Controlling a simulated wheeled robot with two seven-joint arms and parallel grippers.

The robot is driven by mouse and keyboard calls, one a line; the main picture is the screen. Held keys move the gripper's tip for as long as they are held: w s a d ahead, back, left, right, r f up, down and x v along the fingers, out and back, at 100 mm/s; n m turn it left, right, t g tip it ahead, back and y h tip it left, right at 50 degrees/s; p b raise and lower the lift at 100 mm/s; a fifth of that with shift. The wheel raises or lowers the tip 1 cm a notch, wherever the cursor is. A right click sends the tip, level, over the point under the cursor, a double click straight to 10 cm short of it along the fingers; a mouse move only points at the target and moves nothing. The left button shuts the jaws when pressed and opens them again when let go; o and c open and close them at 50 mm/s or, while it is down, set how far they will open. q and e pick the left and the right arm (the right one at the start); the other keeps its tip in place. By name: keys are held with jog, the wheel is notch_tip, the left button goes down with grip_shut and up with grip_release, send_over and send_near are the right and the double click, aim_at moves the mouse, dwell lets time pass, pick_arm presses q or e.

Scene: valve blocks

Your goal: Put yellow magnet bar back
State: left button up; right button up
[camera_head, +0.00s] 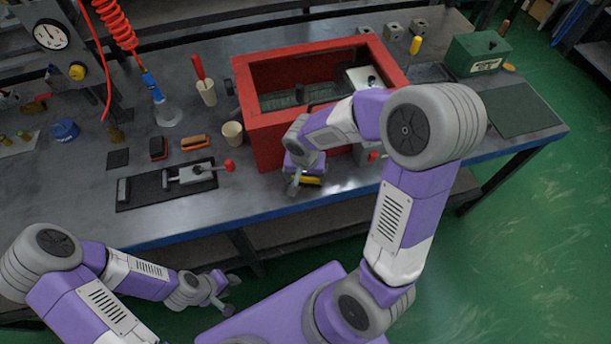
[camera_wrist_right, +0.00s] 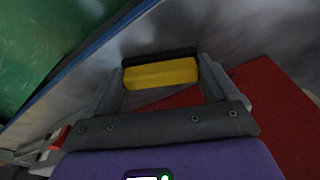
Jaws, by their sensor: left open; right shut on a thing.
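The yellow magnet bar (camera_wrist_right: 162,74) has a dark strip along one long side. It lies between the two fingers of my right gripper (camera_wrist_right: 158,82) in the right wrist view, gripped end to end. In the head view the bar (camera_head: 313,180) shows as a yellow sliver under my right gripper (camera_head: 297,187), in front of the red box and near the bench's front edge. I cannot tell whether it touches the bench. My left gripper (camera_head: 222,300) is open and empty, low in front of the bench.
The open red box (camera_head: 268,147) stands just behind my right gripper, partly hidden by my right arm. To its left are a beige cup (camera_head: 232,133) and a black plate with a red-knobbed clamp (camera_head: 175,182). The bench front at left is bare.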

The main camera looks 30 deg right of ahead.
jog(key=shift+r, duration=0.1)
jog(key=o, duration=0.8)
jog(key=shift+r, duration=0.2)
jog(key=r+p, duration=0.1)
jog(key=r, duration=0.3)
jog(key=r+p, duration=0.1)
jog(key=r, duration=0.2)
jog(key=s+a+r+p, duration=0.1)
jog(key=r+p, duration=0.1)
jog(key=r, duration=0.2)
jog(key=shift+s+r, duration=0.1)
jog(key=shift+r, duration=0.2)
